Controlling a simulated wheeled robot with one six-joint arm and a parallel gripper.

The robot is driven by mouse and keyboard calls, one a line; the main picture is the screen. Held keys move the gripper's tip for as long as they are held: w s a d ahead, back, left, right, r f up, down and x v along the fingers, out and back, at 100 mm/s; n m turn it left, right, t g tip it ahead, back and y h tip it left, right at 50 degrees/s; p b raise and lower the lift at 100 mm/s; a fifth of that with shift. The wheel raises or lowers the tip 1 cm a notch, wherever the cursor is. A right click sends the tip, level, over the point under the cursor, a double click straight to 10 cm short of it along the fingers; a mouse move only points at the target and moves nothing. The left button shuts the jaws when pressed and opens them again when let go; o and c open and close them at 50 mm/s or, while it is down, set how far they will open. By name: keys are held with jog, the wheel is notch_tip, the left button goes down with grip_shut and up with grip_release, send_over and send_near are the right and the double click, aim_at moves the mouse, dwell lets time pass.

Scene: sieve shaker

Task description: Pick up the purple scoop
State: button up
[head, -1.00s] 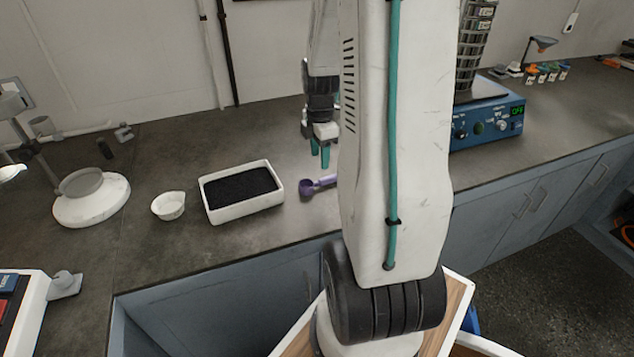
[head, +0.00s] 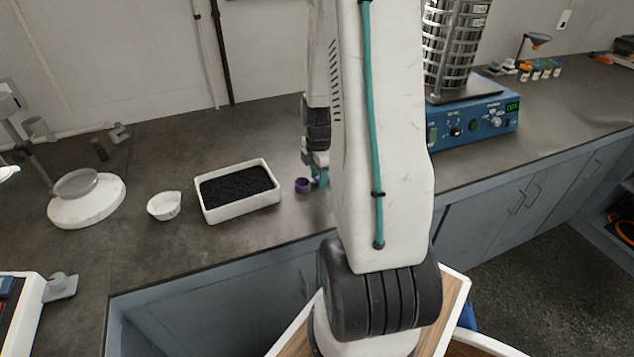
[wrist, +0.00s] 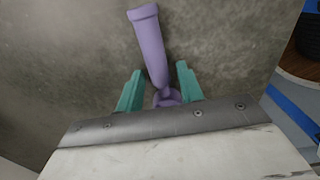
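The purple scoop (wrist: 149,45) lies on the dark counter. In the wrist view its handle points up the picture and its cup end is low, partly hidden by my gripper's body. My gripper (wrist: 157,84) has its two teal fingers apart, one on each side of the scoop near the cup end, with a gap on both sides. In the head view the scoop's cup (head: 303,185) shows just left of my gripper (head: 320,180). The handle there is hidden behind my arm.
A white tray of black granules (head: 240,207) stands left of the scoop, with a small white bowl (head: 164,206) beyond it. A blue sieve shaker (head: 475,126) stands to the right behind my arm. The counter's front edge is close to the scoop.

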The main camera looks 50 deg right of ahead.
grip_shut()
jog(key=shift+r, duration=0.1)
